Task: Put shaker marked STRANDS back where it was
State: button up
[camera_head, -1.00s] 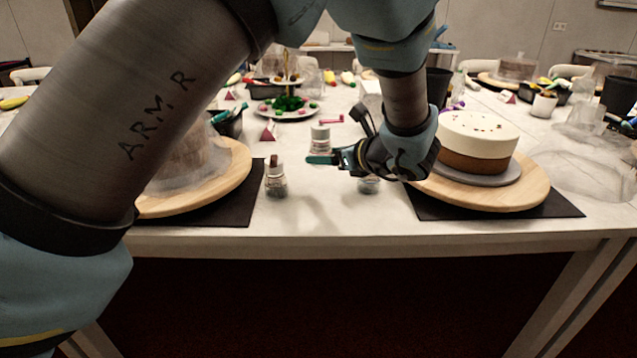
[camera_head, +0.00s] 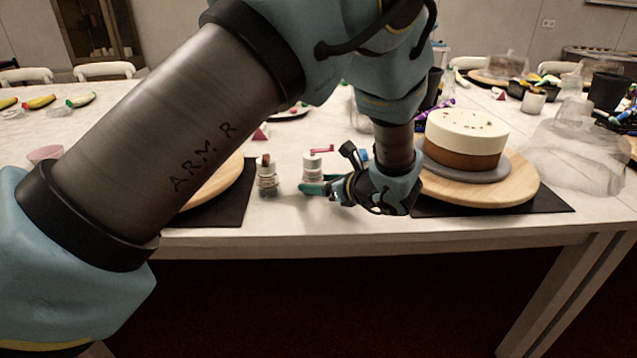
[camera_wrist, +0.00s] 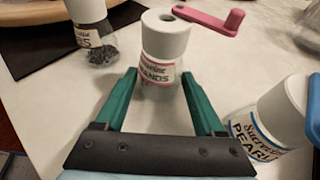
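The shaker marked STRANDS (camera_wrist: 163,72) has a white top with a pink crank and a label partly readable as "RANDS". In the wrist view it stands upright between the green fingers of my gripper (camera_wrist: 158,76), which sit on either side of its lower body. In the head view the shaker (camera_head: 312,166) is just behind the green fingertips of my gripper (camera_head: 314,189), near the table's front edge. The fingers appear shut on it. Its base is partly hidden, so I cannot tell whether it touches the table.
A second shaker (camera_head: 267,179) stands to the left, also in the wrist view (camera_wrist: 92,35). A shaker labelled PEARL (camera_wrist: 268,122) is close by my right finger. Dark mats with wooden turntables lie either side; the right turntable (camera_head: 515,188) bears a cake (camera_head: 466,145).

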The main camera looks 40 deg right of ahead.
jog(key=o, duration=0.4)
jog(key=shift+r, duration=0.2)
jog(key=v, duration=1.2)
jog(key=shift+b, duration=0.35)
jog(key=shift+s, duration=0.1)
